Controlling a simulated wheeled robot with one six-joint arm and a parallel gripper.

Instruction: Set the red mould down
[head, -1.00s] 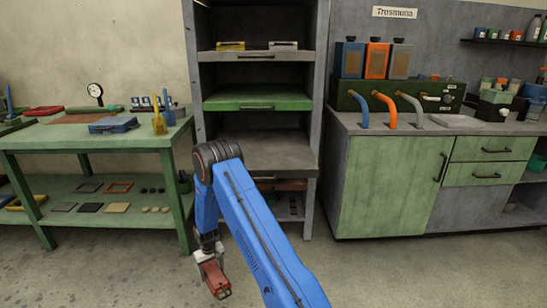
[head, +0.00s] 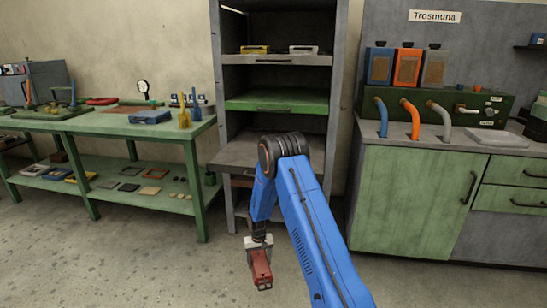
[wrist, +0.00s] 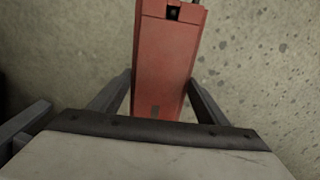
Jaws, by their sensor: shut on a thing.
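The red mould (head: 261,268) is a dark red block held out over the concrete floor in the head view. It also fills the middle of the wrist view (wrist: 166,65), with a dark notch at its far end. My gripper (head: 257,248) is shut on it, with one finger on each side in the wrist view. The mould hangs above the floor, apart from any bench or shelf. Its near end is hidden by the gripper body.
A green workbench (head: 70,126) with tools and a lower shelf of small plates stands on the left. A grey rack (head: 341,80) with a green shelf (head: 277,101) stands behind my arm. A green cabinet (head: 408,198) with a machine on its top is on the right. The floor at front left is clear.

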